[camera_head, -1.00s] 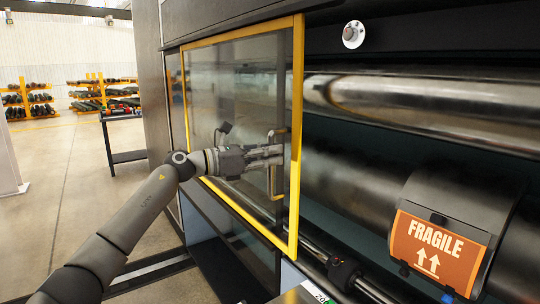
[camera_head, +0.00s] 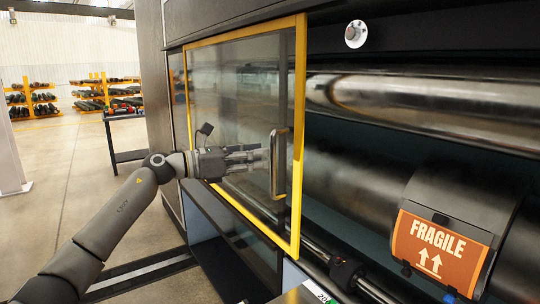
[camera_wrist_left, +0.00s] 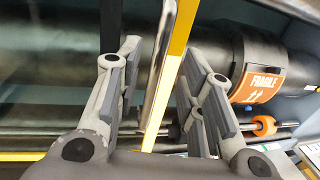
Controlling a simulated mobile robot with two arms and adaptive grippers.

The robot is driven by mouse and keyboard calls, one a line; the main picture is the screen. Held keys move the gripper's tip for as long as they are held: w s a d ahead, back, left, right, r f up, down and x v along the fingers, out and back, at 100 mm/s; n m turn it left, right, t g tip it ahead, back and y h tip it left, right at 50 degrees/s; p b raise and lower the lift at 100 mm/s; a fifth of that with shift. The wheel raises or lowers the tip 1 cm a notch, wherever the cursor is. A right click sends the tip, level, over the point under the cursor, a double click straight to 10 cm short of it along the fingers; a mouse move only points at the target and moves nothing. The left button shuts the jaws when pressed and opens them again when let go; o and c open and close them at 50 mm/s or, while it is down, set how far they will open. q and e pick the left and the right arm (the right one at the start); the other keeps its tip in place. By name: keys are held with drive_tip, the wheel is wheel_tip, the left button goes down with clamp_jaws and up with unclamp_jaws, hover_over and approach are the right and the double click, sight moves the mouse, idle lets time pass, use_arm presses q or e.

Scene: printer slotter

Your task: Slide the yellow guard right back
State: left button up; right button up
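The yellow guard (camera_head: 298,130) is a clear panel in a yellow frame on the left part of the printer's opening. Its upright bar handle (camera_head: 276,165) is near the frame's right edge. My left gripper (camera_head: 264,155) is just left of the handle in the head view. In the left wrist view its two fingers (camera_wrist_left: 160,92) are spread apart, and the handle (camera_wrist_left: 160,65) and a yellow frame bar (camera_wrist_left: 174,75) show between them. I cannot tell whether a finger touches the handle. My right gripper is not in view.
Large metal rollers (camera_head: 430,105) fill the opening right of the guard. An orange FRAGILE label (camera_head: 438,245) is on a dark cylinder at the lower right. A round knob (camera_head: 355,34) is above. Racks (camera_head: 105,95) and clear floor lie at the left.

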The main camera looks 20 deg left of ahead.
use_arm(q)
drive_tip(key=v, duration=0.7)
